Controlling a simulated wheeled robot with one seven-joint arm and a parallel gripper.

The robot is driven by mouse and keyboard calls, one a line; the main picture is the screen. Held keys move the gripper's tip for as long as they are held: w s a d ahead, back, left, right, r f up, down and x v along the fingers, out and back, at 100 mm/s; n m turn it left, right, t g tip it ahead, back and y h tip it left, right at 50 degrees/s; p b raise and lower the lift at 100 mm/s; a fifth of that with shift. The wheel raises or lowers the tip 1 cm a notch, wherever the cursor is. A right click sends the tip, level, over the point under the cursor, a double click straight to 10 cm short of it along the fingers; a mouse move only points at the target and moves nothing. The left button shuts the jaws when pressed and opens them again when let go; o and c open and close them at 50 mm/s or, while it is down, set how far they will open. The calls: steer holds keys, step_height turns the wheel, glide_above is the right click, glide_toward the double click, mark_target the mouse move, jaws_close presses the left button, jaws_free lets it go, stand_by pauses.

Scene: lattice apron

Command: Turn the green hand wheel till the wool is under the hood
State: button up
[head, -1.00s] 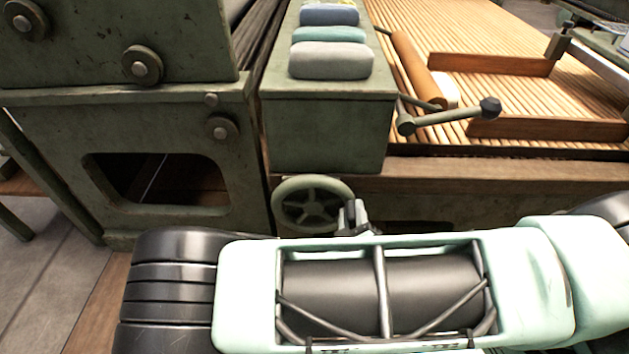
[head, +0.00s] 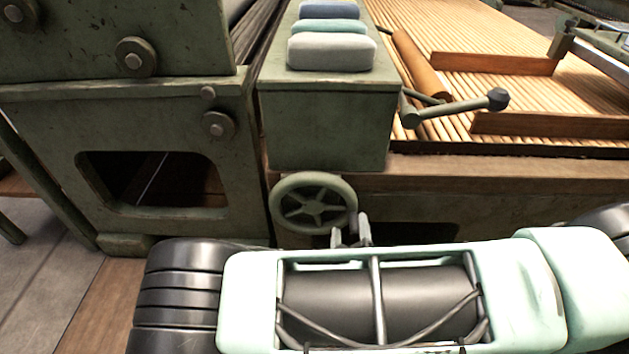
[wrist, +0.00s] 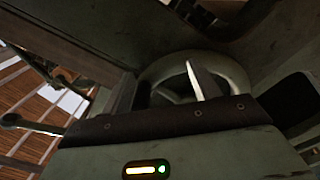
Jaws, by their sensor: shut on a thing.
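The green hand wheel (head: 281,210) is a spoked wheel low on the machine's front, below the green box. My gripper (head: 351,230) is at its lower right rim. In the wrist view the wheel (wrist: 233,72) sits between my fingers, and my gripper (wrist: 160,90) is shut on its rim; the exact contact is partly hidden. The slatted lattice apron (head: 490,35) lies behind at right and also shows in the wrist view (wrist: 25,85). I cannot surely tell the wool or the hood. A whitish patch (wrist: 70,102) shows near the slats in the wrist view.
Grey (head: 331,52), teal (head: 330,26) and blue (head: 328,10) pads lie on the green box (head: 325,125). A crank handle (head: 455,106) juts out at its right, near a tan roller (head: 420,62). Wooden rails (head: 495,62) cross the apron. The machine frame (head: 120,110) fills the left.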

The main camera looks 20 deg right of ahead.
steer(key=shift+w+a, duration=0.1)
steer(key=shift+a, duration=0.5)
steer(key=o, duration=0.8)
steer(key=a+f+b, duration=0.2)
steer(key=f, duration=0.1)
steer(key=shift+w, duration=0.35)
steer(key=shift+o, duration=0.2)
steer(key=shift+r, duration=0.1)
steer(key=shift+c, duration=0.3)
steer(key=shift+w+r, duration=0.1)
steer(key=c, duration=0.9)
steer(key=v, duration=0.8)
steer(key=shift+d+p, duration=0.3)
steer(key=shift+p, duration=0.1)
